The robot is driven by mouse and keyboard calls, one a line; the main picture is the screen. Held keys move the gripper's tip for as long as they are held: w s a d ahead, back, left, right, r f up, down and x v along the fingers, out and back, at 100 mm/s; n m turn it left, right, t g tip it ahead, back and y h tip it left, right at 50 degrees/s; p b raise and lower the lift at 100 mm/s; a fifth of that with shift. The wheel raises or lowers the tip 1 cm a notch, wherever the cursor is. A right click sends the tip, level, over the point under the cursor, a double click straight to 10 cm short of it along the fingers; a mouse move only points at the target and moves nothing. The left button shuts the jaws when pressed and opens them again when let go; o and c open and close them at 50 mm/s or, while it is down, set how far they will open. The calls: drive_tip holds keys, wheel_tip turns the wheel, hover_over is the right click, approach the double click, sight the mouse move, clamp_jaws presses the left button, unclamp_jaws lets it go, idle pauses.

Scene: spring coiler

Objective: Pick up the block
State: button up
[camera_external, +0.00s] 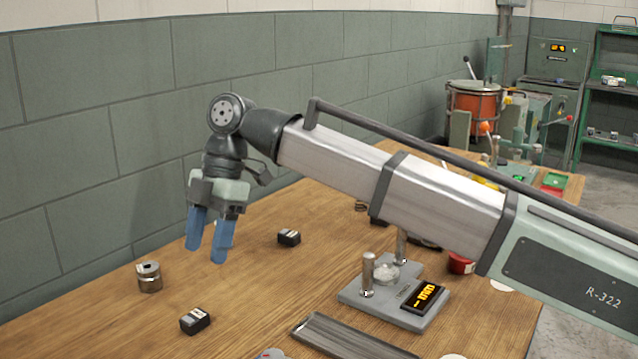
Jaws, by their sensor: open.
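Two small dark blocks with pale labels on top lie on the wooden table. One block (289,238) is toward the back, right of my gripper. The other block (195,320) is nearer the camera, lower in the picture than my gripper. I cannot tell which one the task means. My gripper (209,246) points down above the table with its two blue fingers apart. Nothing is between the fingers, and it appears clear of both blocks.
A metal cylinder (149,277) stands at the left. A grey device with a lit display (425,297) and a dark ridged tray (350,338) are at the front right. A red round item (460,263) sits beyond the device. A green-grey wall (100,130) runs along the back.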

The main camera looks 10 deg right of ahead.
idle(0.4)
drive_tip(key=o, duration=0.4)
drive_tip(key=shift+w, duration=0.1)
drive_tip(key=r+n+t+h, duration=0.1)
drive_tip(key=t+h, duration=0.2)
hover_over(289, 233)
wheel_tip(289, 233, down, 8)
drive_tip(key=shift+a+r, duration=0.15)
drive_tip(key=shift+r, duration=0.1)
drive_tip(key=shift+f, duration=2.55)
